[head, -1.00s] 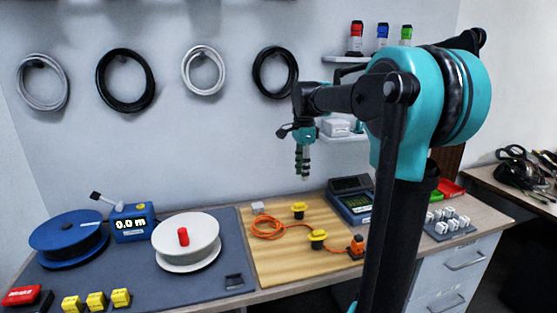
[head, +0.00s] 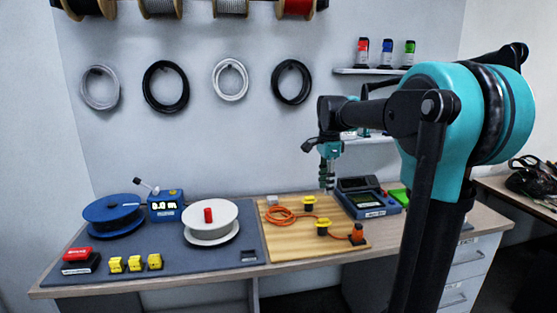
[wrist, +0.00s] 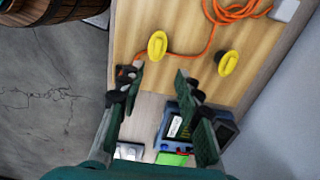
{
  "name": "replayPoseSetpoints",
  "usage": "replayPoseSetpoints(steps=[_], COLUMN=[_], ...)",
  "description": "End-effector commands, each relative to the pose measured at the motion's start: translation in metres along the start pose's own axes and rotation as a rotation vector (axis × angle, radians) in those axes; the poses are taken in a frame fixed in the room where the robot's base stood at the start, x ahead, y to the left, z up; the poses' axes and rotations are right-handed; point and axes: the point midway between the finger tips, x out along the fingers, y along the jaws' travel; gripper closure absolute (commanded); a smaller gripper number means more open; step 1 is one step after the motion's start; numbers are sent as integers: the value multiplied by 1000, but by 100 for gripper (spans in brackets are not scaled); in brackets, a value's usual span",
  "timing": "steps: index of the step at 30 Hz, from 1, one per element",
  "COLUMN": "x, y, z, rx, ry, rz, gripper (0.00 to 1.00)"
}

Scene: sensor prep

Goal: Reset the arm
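My gripper (head: 327,179) hangs pointing down above the right part of the bench, near the wooden board (head: 292,251). In the wrist view my gripper (wrist: 158,88) has its two fingers spread well apart, with nothing between them. The board, an orange cable (wrist: 208,40) and two yellow pieces, one on the left (wrist: 157,45) and one on the right (wrist: 228,63), lie below it. My arm reaches from the right side of the head view, bent over the bench.
A dark device with a screen (head: 368,198) stands right of the board. A white spool (head: 210,233), a blue spool (head: 112,226) and a blue meter reading 0.0 m (head: 166,205) stand on the left. Small yellow blocks (head: 134,264) lie in front. Coils hang on the wall.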

Motion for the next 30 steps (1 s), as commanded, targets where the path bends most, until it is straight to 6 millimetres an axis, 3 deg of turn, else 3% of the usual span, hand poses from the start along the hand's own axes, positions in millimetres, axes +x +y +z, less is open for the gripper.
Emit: replayPoseSetpoints(steps=[11,17,20,27,30], x=[39,76,101,181,206], y=[30,62,85,168,198], z=[-2,-2,-2,4,7], rx=[-214,-417,-554,-998,-1147], ry=[14,39,63,178,228], rz=[-56,-106,-137,-219,-237], gripper=[66,66,66,66,66])
